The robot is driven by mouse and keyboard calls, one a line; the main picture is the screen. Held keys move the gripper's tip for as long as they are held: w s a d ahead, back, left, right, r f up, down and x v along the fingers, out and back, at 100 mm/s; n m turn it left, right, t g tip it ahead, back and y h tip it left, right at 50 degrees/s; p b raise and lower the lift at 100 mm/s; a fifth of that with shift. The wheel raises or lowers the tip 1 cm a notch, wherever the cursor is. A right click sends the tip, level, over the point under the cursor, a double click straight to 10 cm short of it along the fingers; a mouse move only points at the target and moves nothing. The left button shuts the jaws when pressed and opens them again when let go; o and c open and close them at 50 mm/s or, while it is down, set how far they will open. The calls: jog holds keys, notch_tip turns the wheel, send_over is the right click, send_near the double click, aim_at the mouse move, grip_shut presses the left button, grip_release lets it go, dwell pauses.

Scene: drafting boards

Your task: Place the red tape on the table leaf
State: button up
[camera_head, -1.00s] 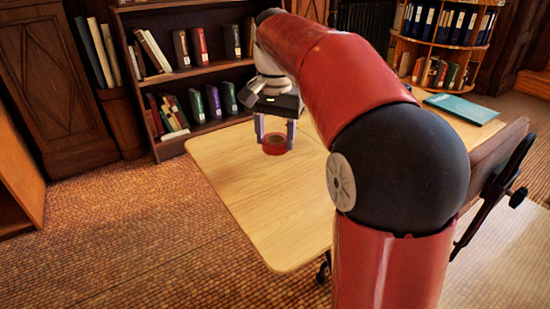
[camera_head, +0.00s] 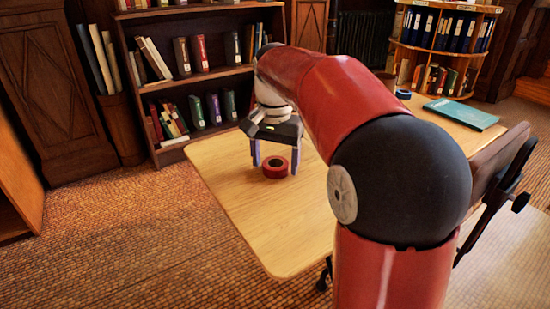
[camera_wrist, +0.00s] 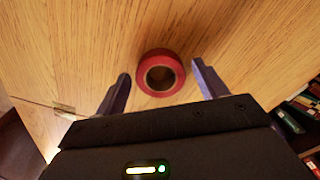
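The red tape (camera_head: 275,167) is a ring lying flat on the pale wooden table leaf (camera_head: 270,225), near its far end. My gripper (camera_head: 275,160) is over that end of the leaf, with its two purple-grey fingers on either side of the tape. In the wrist view the red tape (camera_wrist: 161,73) is between the fingertips of my gripper (camera_wrist: 162,72), with a gap to each finger. The gripper is open and holds nothing. My arm hides the right part of the leaf.
A blue tape roll (camera_head: 403,94) and a teal book (camera_head: 461,113) lie on the table beyond my arm. A bookshelf (camera_head: 205,78) stands behind the leaf. The near part of the leaf is bare.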

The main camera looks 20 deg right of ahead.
notch_tip(320, 180, up, 12)
jog(key=p, duration=0.3)
jog(key=shift+r, duration=0.15)
dwell(0.5)
